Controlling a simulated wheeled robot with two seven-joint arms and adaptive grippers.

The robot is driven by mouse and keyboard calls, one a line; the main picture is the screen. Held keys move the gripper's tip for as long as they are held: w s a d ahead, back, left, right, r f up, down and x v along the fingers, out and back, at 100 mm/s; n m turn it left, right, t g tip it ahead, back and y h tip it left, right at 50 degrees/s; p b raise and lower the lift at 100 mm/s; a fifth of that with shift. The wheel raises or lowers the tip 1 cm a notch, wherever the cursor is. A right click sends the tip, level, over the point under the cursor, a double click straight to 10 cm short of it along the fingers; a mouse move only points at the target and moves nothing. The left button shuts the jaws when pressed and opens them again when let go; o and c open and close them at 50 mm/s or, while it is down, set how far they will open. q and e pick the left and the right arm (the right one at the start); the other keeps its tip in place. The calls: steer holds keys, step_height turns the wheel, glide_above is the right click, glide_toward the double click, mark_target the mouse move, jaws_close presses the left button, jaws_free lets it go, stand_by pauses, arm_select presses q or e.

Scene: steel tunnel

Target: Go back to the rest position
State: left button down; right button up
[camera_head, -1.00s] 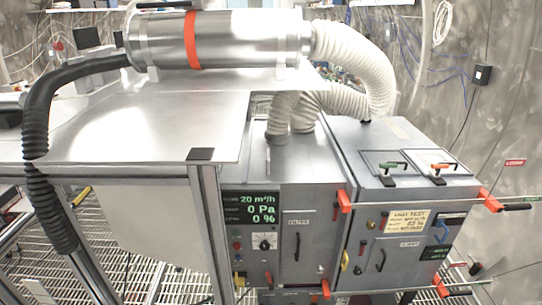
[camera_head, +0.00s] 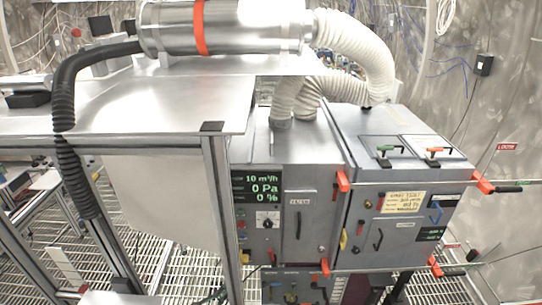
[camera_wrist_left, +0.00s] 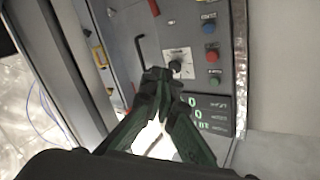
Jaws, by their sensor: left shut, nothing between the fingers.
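My left gripper (camera_wrist_left: 163,82) shows in the left wrist view, with its two dark green fingers meeting at the tips and nothing between them. The fingertips appear just beside the black knob (camera_wrist_left: 177,66) of a white dial plate. Whether they touch it cannot be told. The same dial (camera_head: 267,219) shows in the head view on the grey cabinet front, under the black display (camera_head: 257,186), which reads 10 m³/h, 0 Pa and 0 %. I cannot make out either gripper in the head view.
A steel cabinet (camera_head: 390,150) with orange-ended bars stands at the right. A metal table top (camera_head: 165,110) and its upright post (camera_head: 217,215) stand at the left. White hoses (camera_head: 362,50) and a black hose (camera_head: 66,120) run above. A metal grating (camera_head: 165,265) lies below.

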arm_select(q)
steer(key=s+a+f+n+g+y, duration=0.5)
steer(key=s+a+f+n+y, duration=0.3)
steer(key=s+a+f, duration=0.45)
steer(key=s+a+f+n+g+y, duration=0.1)
steer(key=s+a+n+g, duration=0.2)
steer(key=s, duration=0.6)
steer(key=s+a+f+n+g+y, duration=0.15)
steer(key=s+a, duration=0.35)
steer(key=s, duration=0.5)
step_height(320, 180, down, 29)
steer(key=s+d+g, duration=0.1)
steer(key=g, duration=0.1)
steer(key=s+f+m+g+b, duration=0.1)
steer(key=s+f, duration=1.8)
steer(key=s, duration=0.1)
steer(key=shift+f+b, duration=0.3)
steer(key=shift+f, duration=0.05)
arm_select(e)
steer(key=shift+s+f, duration=0.4)
steer(key=shift+f, duration=0.45)
arm_select(q)
steer(key=shift+s+d+m+g+h, duration=0.1)
steer(key=shift+m+g+h, duration=0.15)
